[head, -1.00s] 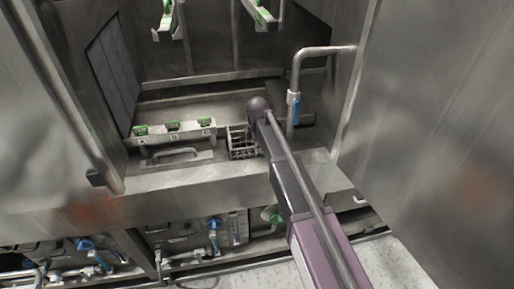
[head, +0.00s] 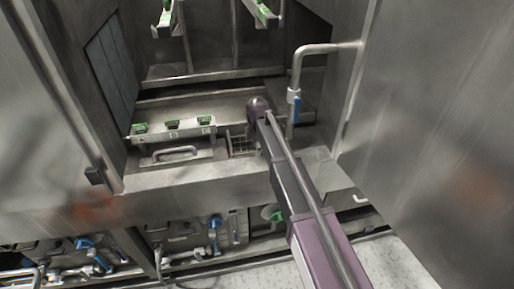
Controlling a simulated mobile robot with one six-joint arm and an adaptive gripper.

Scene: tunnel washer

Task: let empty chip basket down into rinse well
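The chip basket (head: 240,144) is a grey wire-grid basket in the washer's ledge, just left of my arm's rounded end joint. Only its upper grid shows, low in the opening of the rinse well (head: 236,157); no contents are visible in it. Its right side is hidden behind my arm. My arm reaches in from the lower right, and its end joint is above and right of the basket. My gripper is hidden behind the arm, so its fingers and any hold on the basket cannot be seen.
A bent pipe (head: 296,70) with a blue-handled valve stands close right of my arm. Left are a lid with a handle (head: 176,152) and a rail (head: 172,133) with green clips. Green-tipped bars (head: 262,14) hang above. Steel walls flank the opening.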

